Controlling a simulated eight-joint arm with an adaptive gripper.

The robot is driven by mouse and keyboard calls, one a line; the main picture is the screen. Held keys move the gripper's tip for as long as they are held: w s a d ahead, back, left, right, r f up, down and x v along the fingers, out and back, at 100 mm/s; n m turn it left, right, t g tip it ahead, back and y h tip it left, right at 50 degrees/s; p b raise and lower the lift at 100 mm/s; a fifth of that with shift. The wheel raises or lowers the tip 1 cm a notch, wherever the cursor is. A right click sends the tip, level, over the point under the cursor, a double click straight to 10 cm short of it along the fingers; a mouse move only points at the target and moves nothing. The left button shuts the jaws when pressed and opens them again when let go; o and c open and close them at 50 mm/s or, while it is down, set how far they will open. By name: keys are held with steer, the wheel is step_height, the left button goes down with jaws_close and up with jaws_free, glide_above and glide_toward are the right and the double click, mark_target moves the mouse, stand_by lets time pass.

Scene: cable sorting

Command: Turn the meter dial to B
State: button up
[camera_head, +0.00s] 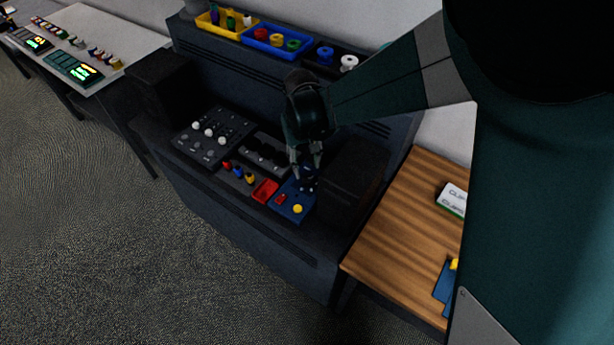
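A small blue device (285,212), probably the meter, lies on the dark console's sloped front at its right side. My gripper (307,182) points down over the device's upper right part, close to a small dark blue piece there.
A red tray (265,191) sits just left of the device. A black speaker-like box (353,185) stands close on the right. A panel with white knobs (213,138) is to the left. A wooden table (400,227) is at the right.

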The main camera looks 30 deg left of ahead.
mark_target(307, 179)
steer(key=shift+w+d+f, duration=0.1)
steer(key=shift+f, duration=3.65)
steer(key=c, duration=0.9)
